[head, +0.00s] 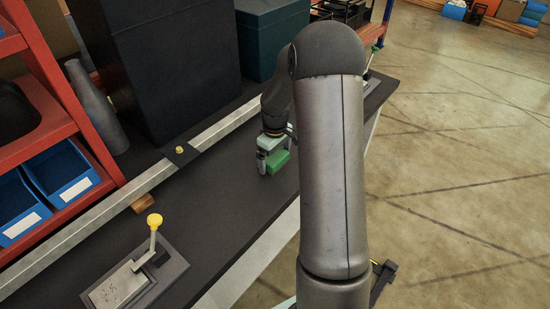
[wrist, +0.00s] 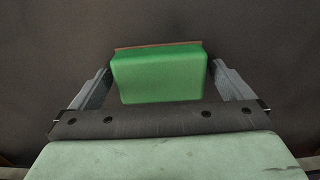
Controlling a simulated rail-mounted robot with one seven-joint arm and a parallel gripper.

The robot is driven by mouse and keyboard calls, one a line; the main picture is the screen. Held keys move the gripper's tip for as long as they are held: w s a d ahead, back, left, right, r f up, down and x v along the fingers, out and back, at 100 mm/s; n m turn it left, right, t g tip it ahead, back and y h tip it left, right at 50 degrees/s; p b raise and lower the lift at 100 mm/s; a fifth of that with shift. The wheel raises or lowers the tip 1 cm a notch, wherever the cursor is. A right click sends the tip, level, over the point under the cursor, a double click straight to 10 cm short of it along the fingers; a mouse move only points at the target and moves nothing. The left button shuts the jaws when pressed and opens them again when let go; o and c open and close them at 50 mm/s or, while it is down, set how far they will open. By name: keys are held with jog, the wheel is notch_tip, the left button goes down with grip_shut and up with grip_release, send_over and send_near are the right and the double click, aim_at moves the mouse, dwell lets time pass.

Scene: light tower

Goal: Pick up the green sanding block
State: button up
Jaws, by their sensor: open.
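The green sanding block (wrist: 158,76) lies on the dark bench top. In the wrist view it sits between the two open fingers of my gripper (wrist: 160,88), with a thin brown layer along its far edge. A gap shows between the block and each finger. In the head view the block (head: 279,160) shows just beside my gripper (head: 268,164), which is low over the bench. My arm hides part of the bench to the right.
A plate with a yellow-knobbed lever (head: 154,222) is on the near bench. A metal rail (head: 95,227) runs along the bench, with a small wooden piece (head: 143,204) beside it. Blue bins (head: 62,172) sit on a red shelf at left. Dark cases stand behind.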

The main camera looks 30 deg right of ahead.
aim_at(275, 156)
jog(key=c, duration=1)
jog(key=shift+r, duration=0.45)
notch_tip(275, 156, up, 2)
jog(key=shift+r, duration=0.25)
jog(key=s+r+b, duration=0.1)
jog(key=s+r, duration=0.2)
jog(key=s, duration=0.1)
jog(key=s+r+b, duration=0.1)
jog(key=s+r, duration=0.2)
jog(key=s, duration=0.2)
jog(key=s+a+r+b, duration=0.1)
jog(key=s+r, duration=0.2)
jog(key=s, duration=0.2)
jog(key=shift+a+r, duration=0.1)
jog(key=shift+r, duration=0.15)
